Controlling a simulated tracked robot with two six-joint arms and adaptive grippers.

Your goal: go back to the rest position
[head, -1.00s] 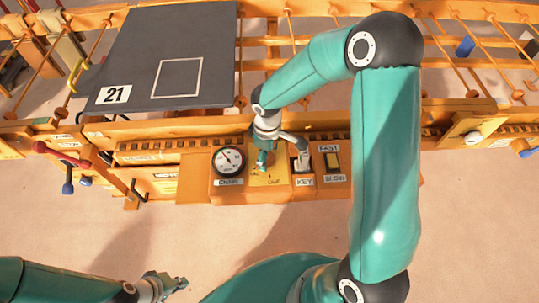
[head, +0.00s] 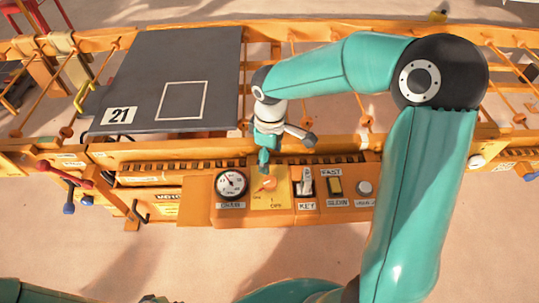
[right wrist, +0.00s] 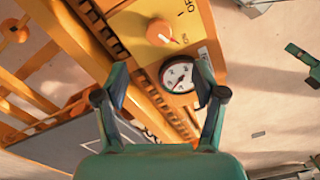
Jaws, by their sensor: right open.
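My right gripper (head: 263,160) is in front of the orange machine, just above its control panel in the head view. In the right wrist view the right gripper (right wrist: 162,72) has its two fingers spread wide with nothing between them. An orange knob (head: 268,184) with a red mark sits on a yellow plate, apart from the fingers. The knob also shows in the right wrist view (right wrist: 160,32), past the fingertips. My left gripper (head: 152,298) is barely in view at the bottom edge of the head view; its jaws cannot be made out.
The panel holds a round gauge (head: 231,183), a key switch (head: 306,182), a FAST/SLOW switch (head: 335,186) and a round button (head: 364,187). A dark board (head: 150,75) marked 21 lies on the machine at left. The floor (head: 110,245) in front is clear.

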